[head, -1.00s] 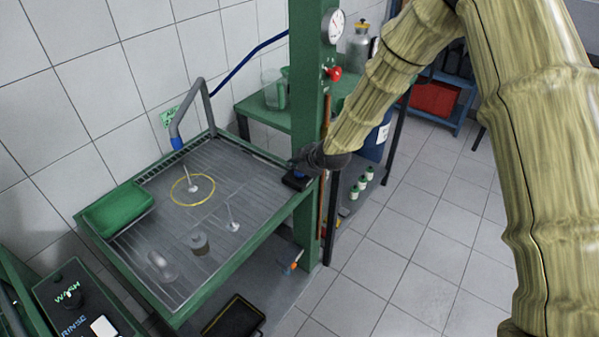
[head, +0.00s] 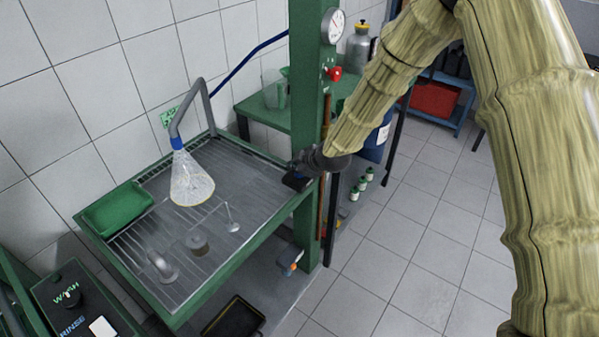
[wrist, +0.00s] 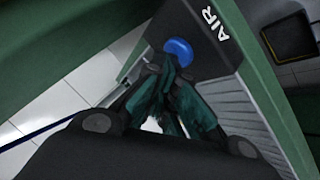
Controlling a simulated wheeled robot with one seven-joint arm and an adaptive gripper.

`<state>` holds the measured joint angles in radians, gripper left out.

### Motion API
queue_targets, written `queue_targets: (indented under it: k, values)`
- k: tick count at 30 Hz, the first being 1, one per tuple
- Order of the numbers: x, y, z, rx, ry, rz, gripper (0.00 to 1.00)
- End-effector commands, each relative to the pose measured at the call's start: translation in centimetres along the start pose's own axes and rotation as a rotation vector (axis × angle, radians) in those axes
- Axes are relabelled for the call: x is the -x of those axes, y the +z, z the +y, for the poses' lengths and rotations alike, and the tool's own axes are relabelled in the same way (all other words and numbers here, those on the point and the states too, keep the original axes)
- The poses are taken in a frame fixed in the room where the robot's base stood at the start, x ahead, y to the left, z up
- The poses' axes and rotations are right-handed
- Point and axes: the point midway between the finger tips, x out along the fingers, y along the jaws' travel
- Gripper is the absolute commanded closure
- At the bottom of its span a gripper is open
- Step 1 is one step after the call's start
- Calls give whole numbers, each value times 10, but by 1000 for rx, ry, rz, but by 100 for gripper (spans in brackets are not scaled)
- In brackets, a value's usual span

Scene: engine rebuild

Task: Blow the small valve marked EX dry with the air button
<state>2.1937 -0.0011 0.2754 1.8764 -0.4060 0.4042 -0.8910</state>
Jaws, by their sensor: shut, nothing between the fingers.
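My gripper (head: 303,168) is shut and empty at the tray's right corner. In the wrist view its fingertips (wrist: 172,68) are against the blue button (wrist: 179,50) on the dark box marked AIR (wrist: 216,24). The grey nozzle pipe (head: 200,100) bends over the slatted wash tray (head: 165,310). A pale, see-through cone of air (head: 190,180) spreads down from its blue tip to the tray. The small valve under the cone is veiled by it. Another small valve (head: 231,219) stands outside the cone. No EX mark is readable.
A clear cup-like part (head: 161,268) and a grey cylinder (head: 197,242) stand on the tray, with a green bin (head: 115,209) at its left. A green post (head: 306,100) with a gauge stands beside my arm. The WASH and RINSE panel (head: 80,300) is lower left.

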Motion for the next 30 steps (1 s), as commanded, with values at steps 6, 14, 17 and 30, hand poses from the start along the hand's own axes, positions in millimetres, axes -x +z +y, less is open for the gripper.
queue_targets:
  k: [6, 14, 17, 30]
  values:
    - [6, -4, 4, 0, 0, 0, 100]
    - [13, -9, 10, -1, 0, 0, 100]
    - [13, -10, 10, -1, 0, 0, 100]
    - [19, -14, 14, 0, 1, 0, 100]
